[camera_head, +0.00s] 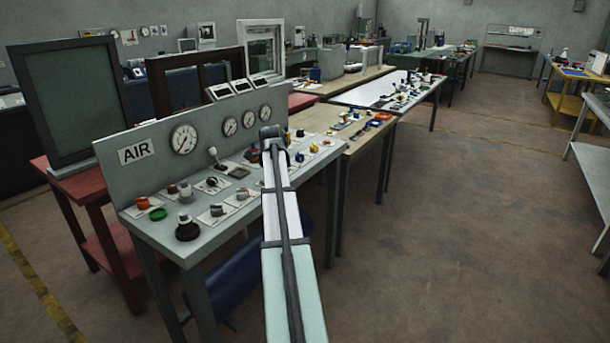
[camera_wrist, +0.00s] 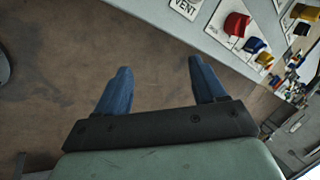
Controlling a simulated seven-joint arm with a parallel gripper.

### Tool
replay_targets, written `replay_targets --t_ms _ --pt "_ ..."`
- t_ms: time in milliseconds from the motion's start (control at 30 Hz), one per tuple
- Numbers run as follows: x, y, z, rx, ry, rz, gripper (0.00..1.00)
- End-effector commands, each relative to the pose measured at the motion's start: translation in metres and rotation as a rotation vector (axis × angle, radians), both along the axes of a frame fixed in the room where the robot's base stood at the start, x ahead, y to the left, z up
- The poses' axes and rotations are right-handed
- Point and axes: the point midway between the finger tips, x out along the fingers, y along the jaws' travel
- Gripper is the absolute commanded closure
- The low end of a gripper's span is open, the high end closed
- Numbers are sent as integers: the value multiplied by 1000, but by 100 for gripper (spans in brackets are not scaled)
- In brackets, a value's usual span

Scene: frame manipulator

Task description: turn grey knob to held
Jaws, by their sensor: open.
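Several greyish knobs on white plates stand on the grey console in the head view: one grey knob (camera_head: 217,210) near the front edge, another (camera_head: 242,195) to its right and one (camera_head: 211,182) further back. I cannot tell which the task means, nor read their labels or settings. My gripper (camera_wrist: 160,64) is open and empty in the wrist view, its two blue fingers apart over bare floor, clear of the console. No grey knob can be made out there. In the head view my arm hides part of the console's right side, and the fingers cannot be made out.
The console (camera_head: 150,222) has an upright back panel with gauges and an AIR sign (camera_head: 136,152). A black-based knob (camera_head: 187,229) and a lever (camera_head: 215,157) stand on it. In the wrist view, a red knob (camera_wrist: 237,24) sits near a VENT label (camera_wrist: 186,7). Open floor lies right.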

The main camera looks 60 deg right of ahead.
Motion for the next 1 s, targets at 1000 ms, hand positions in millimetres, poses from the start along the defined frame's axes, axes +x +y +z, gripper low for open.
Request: replay_targets --t_ms 1000 --pt "-55 -82 -14 -346 270 183 30"
